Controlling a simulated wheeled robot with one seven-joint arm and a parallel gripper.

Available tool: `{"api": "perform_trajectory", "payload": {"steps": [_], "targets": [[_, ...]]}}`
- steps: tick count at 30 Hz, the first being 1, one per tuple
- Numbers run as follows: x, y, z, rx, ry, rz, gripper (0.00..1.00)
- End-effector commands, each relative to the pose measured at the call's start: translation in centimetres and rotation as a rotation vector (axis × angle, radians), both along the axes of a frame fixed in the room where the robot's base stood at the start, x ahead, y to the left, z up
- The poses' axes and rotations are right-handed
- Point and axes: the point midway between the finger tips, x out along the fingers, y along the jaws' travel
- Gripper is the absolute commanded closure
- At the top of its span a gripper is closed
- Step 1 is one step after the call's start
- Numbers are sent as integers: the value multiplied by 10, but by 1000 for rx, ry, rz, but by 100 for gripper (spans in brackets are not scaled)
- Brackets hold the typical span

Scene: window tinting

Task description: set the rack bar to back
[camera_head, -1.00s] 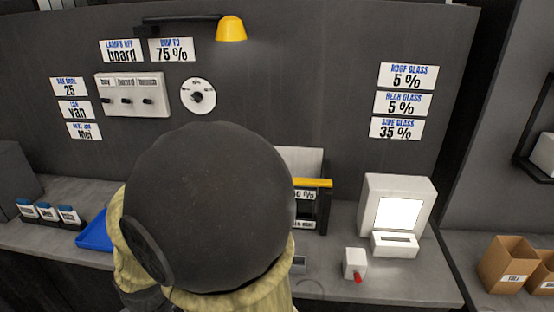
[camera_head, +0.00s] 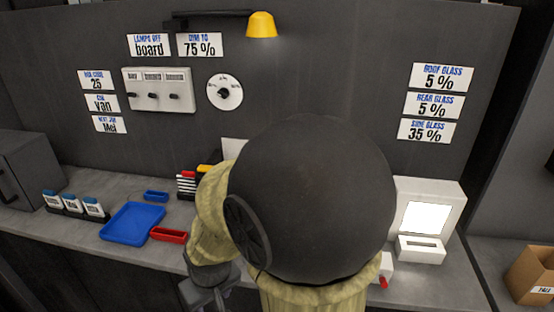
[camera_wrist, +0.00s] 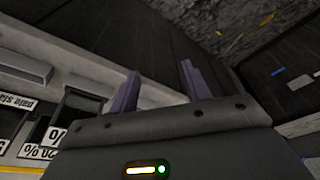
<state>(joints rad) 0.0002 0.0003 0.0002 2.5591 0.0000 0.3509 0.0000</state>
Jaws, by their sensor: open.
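The rack is mostly hidden behind my arm in the head view, so the setting of its bar cannot be read there. In the wrist view, rack labels (camera_wrist: 45,152) with percentages show tilted at the lower left. A thin yellow strip (camera_wrist: 20,170) at the bottom left edge looks like part of the rack bar. My gripper (camera_wrist: 160,70) is open and empty, its two purple fingers apart and touching nothing. The rack front lies to the left of the fingers.
A blue tray (camera_head: 132,223) and a red tray (camera_head: 169,235) lie on the counter, left of my arm. A white device with a lit screen (camera_head: 427,217) stands at the right. A switch panel (camera_head: 158,91) and a dial (camera_head: 225,92) are on the wall.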

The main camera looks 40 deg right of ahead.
Motion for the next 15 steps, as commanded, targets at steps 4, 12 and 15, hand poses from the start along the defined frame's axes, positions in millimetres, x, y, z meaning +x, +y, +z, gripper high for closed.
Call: {"api": "perform_trajectory", "payload": {"steps": [4,12,15], "targets": [[14,-5,13,-2,4,-14,51],[90,-47,81,-11,52,-99,51],[120,-72,110,-11,76,-142,51]]}}
